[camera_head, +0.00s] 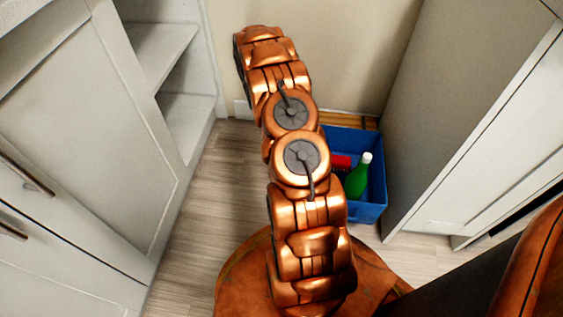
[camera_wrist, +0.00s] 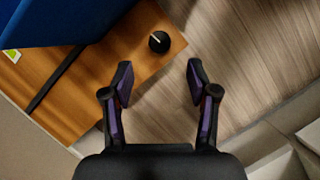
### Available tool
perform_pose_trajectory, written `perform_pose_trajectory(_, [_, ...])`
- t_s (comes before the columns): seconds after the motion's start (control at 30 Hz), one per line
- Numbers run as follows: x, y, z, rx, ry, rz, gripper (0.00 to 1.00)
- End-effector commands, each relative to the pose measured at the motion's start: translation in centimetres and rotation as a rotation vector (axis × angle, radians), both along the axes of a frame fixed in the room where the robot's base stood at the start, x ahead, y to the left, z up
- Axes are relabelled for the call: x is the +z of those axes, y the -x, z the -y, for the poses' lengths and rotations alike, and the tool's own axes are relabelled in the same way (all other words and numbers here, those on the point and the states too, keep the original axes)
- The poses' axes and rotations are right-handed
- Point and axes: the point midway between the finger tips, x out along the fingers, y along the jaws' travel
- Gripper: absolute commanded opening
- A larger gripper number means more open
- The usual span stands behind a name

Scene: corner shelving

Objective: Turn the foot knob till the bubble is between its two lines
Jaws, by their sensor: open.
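A round black foot knob (camera_wrist: 159,42) with a pale pointer mark sits near the corner of an orange-brown wooden board (camera_wrist: 105,65) in the wrist view. My gripper (camera_wrist: 159,78) is open and empty. Its two purple-black fingertips are apart, with the knob beyond them, between their lines and nearer the left one. A small white piece with a yellow-green patch (camera_wrist: 11,55), perhaps the bubble level, shows at the left edge. It is too small to read bubble or lines. In the head view my arm hides the gripper and the knob.
A blue crate (camera_head: 370,211) holds a green bottle (camera_head: 357,179) and a red item (camera_head: 342,161). In the wrist view the crate (camera_wrist: 50,20) overhangs the board beside the knob. White cabinets (camera_head: 90,130) stand left, a tall cabinet (camera_head: 455,110) right. Wooden floor (camera_wrist: 255,55) is clear right of the board.

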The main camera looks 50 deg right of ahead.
Motion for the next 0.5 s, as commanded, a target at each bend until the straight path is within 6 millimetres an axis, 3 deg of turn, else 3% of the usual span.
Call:
perform_pose_trajectory(0.27, [-1.9, 0.7, 0.0, 0.0, -0.002, -0.003, 0.59])
perform_pose_trajectory(0.5, [-5.2, 2.1, -0.1, -0.002, -0.004, -0.005, 0.59])
